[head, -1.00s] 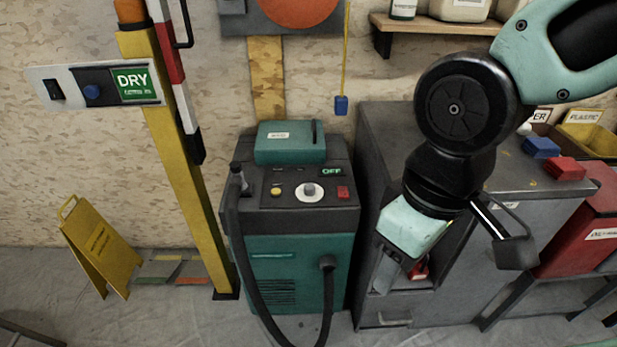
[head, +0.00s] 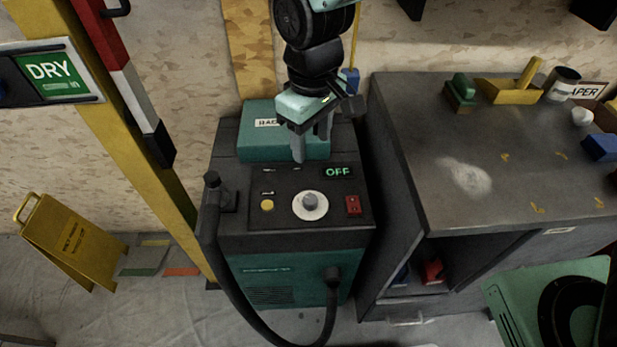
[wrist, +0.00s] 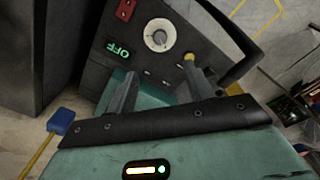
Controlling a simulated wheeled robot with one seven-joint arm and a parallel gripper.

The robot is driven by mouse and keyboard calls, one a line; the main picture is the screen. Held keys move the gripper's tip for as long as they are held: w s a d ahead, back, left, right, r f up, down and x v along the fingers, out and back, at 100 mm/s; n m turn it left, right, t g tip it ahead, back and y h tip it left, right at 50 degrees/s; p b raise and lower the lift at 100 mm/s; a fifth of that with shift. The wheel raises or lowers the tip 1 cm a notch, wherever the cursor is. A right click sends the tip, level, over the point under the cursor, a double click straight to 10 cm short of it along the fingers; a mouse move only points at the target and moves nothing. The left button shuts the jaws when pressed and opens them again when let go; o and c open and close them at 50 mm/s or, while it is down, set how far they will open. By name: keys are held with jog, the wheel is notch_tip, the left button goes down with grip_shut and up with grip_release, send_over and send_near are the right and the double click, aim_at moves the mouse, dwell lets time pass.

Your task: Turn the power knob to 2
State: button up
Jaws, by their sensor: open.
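The machine's control panel (head: 281,211) has a grey power knob (head: 310,201) on a white round dial. The knob also shows in the wrist view (wrist: 158,38). The display (head: 338,172) reads OFF in green. A red switch (head: 353,205) sits right of the knob and a yellow button (head: 267,206) left of it. My gripper (head: 312,158) is open and empty, pointing down above the back of the panel, behind the knob and apart from it. In the wrist view the two fingers (wrist: 164,88) stand apart, with the knob beyond them. Dial markings are too small to read.
A teal box (head: 262,140) sits on the machine's back, close to my gripper. A black hose (head: 226,270) loops down the machine's left front. A yellow post (head: 150,165) stands at left. A grey workbench (head: 440,150) stands at right.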

aim_at(311, 199)
notch_tip(311, 199, down, 17)
jog(key=shift+f+p, duration=0.2)
jog(key=shift+p, duration=0.15)
dwell(0.3)
jog(key=c, duration=1)
